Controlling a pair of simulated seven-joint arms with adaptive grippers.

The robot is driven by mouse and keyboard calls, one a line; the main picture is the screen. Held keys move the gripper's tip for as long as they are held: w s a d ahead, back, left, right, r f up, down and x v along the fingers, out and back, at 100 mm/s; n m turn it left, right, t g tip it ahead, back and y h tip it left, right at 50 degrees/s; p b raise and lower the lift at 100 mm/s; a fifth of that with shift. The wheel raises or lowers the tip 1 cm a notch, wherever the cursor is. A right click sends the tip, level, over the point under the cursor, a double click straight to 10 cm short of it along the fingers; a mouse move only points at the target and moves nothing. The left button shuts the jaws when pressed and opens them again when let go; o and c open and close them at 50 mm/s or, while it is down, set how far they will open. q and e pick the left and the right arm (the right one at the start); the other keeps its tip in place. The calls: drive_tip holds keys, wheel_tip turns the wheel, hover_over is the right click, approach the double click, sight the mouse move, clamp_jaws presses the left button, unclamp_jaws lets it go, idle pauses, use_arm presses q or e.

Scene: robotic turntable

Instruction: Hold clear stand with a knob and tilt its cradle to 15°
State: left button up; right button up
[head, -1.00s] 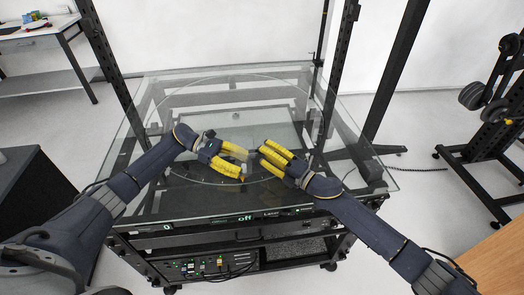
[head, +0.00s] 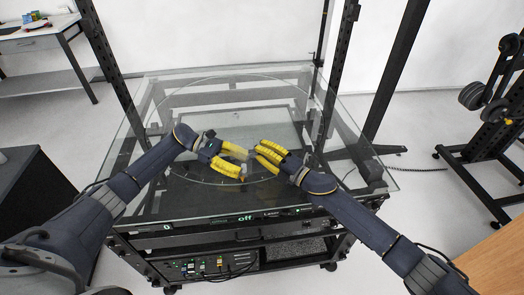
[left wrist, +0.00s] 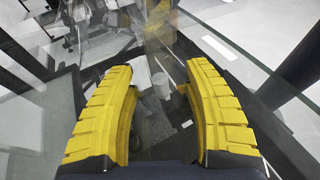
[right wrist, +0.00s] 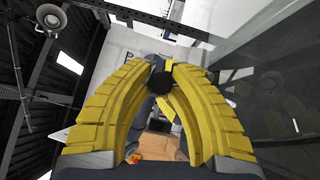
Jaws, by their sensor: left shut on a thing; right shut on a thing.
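The clear stand (left wrist: 157,48) is see-through and hard to make out. In the left wrist view it shows as faint clear panels between and beyond the yellow fingertips. My left gripper (head: 243,165) is shut on it above the glass turntable, with its fingers apart around the clear part. The black round knob (right wrist: 160,83) sits between the fingertips of my right gripper (head: 257,157), which is shut on it.
The glass turntable top (head: 180,205) is largely bare around the grippers. Dark upright posts (head: 103,55) stand at its left and back. A display on the front edge reads "off". A wooden surface (head: 500,265) lies at the lower right.

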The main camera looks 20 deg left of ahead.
use_arm(q)
drive_tip(key=shift+f, duration=0.1)
use_arm(e)
clamp_jaws()
drive_tip(key=shift+r, duration=0.15)
drive_tip(key=shift+m+h, duration=0.6)
drive_tip(key=shift+m, duration=0.1)
drive_tip(key=shift+g, duration=0.3)
use_arm(q)
drive_tip(key=shift+s, duration=0.1)
use_arm(e)
drive_tip(key=shift+w+m+h, duration=0.1)
drive_tip(key=shift+m+h, duration=0.3)
drive_tip(key=o, duration=0.9)
unclamp_jaws()
use_arm(q)
drive_tip(key=shift+f, duration=0.1)
use_arm(e)
drive_tip(key=v, duration=1.2)
